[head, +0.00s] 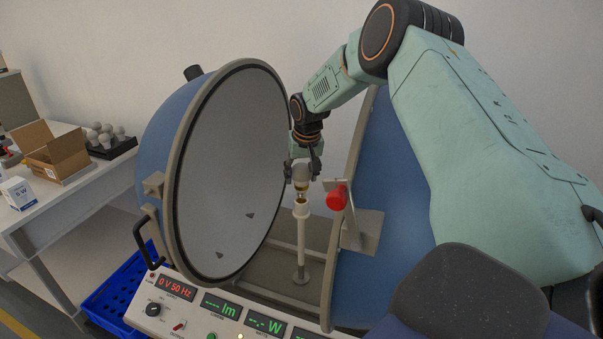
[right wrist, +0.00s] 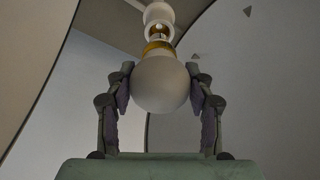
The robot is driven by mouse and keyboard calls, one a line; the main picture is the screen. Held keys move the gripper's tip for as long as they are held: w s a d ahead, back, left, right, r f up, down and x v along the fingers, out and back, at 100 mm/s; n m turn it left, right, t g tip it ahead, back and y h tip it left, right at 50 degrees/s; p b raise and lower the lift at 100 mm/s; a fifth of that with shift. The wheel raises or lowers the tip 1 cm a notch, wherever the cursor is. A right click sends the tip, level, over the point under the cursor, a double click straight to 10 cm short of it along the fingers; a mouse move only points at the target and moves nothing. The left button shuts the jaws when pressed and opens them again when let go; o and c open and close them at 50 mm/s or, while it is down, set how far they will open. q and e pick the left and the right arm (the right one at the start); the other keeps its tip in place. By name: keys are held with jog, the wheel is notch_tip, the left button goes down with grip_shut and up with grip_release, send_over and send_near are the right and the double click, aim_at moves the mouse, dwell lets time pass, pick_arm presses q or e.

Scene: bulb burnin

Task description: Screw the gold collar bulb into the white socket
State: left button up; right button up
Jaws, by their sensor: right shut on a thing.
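The gold collar bulb (head: 301,172) is in my right gripper (head: 303,170), just above the white socket (head: 301,209). The socket stands on top of a thin white post inside the open sphere. In the right wrist view the round white bulb (right wrist: 161,84) sits between both fingers of the right gripper (right wrist: 161,88), its gold collar (right wrist: 158,47) pointing at the socket (right wrist: 158,15). The collar and socket look nearly in line. I cannot tell for sure whether they touch. My left gripper is not in view.
The blue sphere's left half (head: 160,150) and right half stand open around the post. A red part (head: 337,198) on a bracket is close right of the socket. A control panel (head: 215,310) is in front. A table with a cardboard box (head: 62,158) and several bulbs is at left.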

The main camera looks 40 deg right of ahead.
jog(key=shift+d+f, duration=0.2)
jog(key=shift+a+f+b, duration=0.2)
jog(key=shift+f+b, duration=0.1)
jog(key=shift+f, duration=0.05)
jog(key=shift+d+f, duration=0.15)
jog(key=shift+f, duration=0.1)
jog(key=shift+f+b, duration=0.3)
jog(key=shift+f, duration=0.05)
jog(key=o, duration=1.2)
jog(key=shift+r, duration=0.15)
